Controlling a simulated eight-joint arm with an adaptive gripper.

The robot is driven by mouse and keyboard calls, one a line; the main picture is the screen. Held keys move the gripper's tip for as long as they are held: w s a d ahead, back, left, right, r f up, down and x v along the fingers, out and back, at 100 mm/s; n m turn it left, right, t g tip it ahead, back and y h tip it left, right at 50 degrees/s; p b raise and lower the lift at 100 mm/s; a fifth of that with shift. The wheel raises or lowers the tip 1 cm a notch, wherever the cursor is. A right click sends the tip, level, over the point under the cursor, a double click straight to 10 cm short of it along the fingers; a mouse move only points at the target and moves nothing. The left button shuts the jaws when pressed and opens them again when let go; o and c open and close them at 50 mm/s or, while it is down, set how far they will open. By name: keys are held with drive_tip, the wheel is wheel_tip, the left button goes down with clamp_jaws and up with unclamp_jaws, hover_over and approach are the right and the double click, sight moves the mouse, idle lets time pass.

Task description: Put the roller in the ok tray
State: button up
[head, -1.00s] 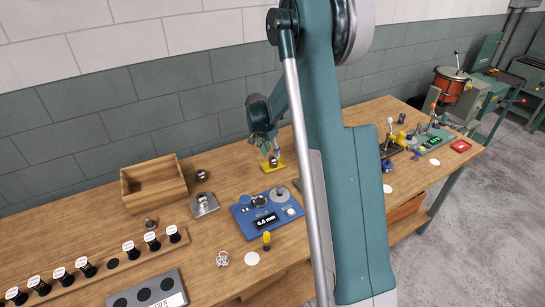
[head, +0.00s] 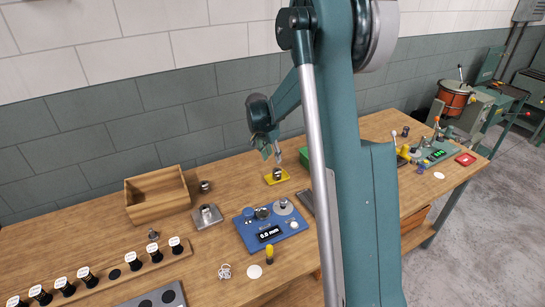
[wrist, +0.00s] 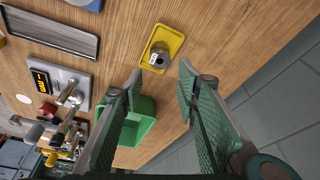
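The roller, which looks like a short grey metal cylinder with a hole (wrist: 160,57), stands on a small yellow tray (wrist: 168,36). In the head view the yellow tray (head: 270,180) sits near the back of the bench, with the small grey part (head: 278,172) on it. A green tray (wrist: 139,128) shows between my fingers in the wrist view, partly hidden by them; its edge shows in the head view (head: 293,150). I can read no label saying ok. My gripper (wrist: 160,77) is open and empty, apart from the roller; in the head view it hangs above the yellow tray (head: 272,150).
A blue gauge (head: 268,235) reading 0.0 mm stands in front of the yellow tray. A wooden box (head: 158,213) stands to the left, with a row of black-capped pieces (head: 110,270) in front. My arm hides the bench middle.

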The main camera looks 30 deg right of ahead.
idle(0.3)
drive_tip(key=s+a+r+n+t+y, duration=0.1)
drive_tip(key=s+a+r+n+t, duration=0.35)
drive_tip(key=s+a+r, duration=1.2)
drive_tip(key=s+a+n+y, duration=0.1)
drive_tip(key=s+a+n, duration=0.3)
drive_tip(key=s, duration=0.9)
drive_tip(key=s+a+r+n+t+y, duration=0.1)
drive_tip(key=s+a+n, duration=0.4)
drive_tip(key=s, duration=0.7)
drive_tip(key=shift+s+a, duration=0.15)
drive_tip(key=shift+s, duration=0.25)
